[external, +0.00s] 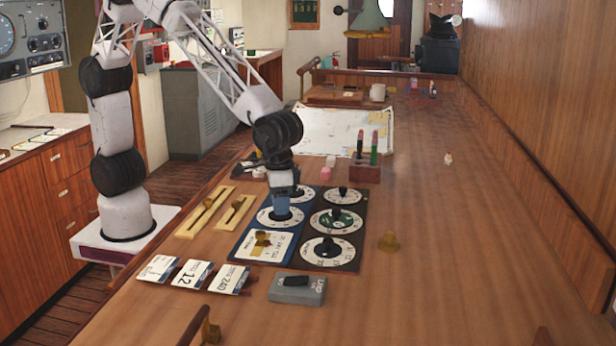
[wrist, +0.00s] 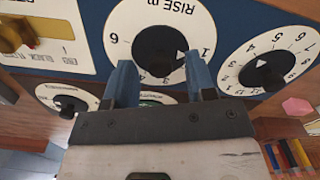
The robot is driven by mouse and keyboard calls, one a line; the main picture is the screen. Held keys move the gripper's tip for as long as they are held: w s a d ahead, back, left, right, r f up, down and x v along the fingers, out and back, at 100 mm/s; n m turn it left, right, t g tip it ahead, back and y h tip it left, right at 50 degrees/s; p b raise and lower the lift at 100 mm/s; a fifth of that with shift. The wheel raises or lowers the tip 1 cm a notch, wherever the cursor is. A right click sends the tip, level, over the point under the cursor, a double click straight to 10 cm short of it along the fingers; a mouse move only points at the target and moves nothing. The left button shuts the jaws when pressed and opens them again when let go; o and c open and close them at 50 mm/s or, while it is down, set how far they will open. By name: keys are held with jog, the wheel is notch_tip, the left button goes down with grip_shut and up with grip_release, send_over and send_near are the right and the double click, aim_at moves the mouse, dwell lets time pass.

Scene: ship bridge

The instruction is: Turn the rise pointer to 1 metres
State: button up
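The rise dial (wrist: 146,22) is a white disc marked "RISE m" with a round black knob (wrist: 158,50) at its centre. In the wrist view a white triangle on the knob's right side points toward the figure 1 at the dial's right edge. My gripper (wrist: 160,62) is open, with one blue finger at each side of the knob and visible gaps between. I cannot tell whether the fingertips reach down beside it.
Other dials, such as the front right one (external: 318,256) and the green-centred one (external: 340,222), sit close by. A card with a brass piece (external: 262,240) lies in front. Brass sliders (external: 212,205) are at left, a pen block (external: 365,170) behind. The right tabletop is mostly clear.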

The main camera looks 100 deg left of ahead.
jog(key=shift+r, duration=3.9)
jog(key=shift+s+a+r, duration=0.2)
jog(key=shift+a, duration=0.1)
jog(key=s+a+r+m+t, duration=0.15)
jog(key=s+a+r, duration=0.25)
jog(key=s+a, duration=0.8)
jog(key=s+a+r+m+t, duration=0.15)
jog(key=s+a+r, duration=0.35)
jog(key=s+a, duration=0.6)
jog(key=s+a+f+m, duration=0.1)
jog(key=s+a+f, duration=0.1)
jog(key=s, duration=1)
jog(key=shift+s+f, duration=0.3)
jog(key=shift+w, duration=0.15)
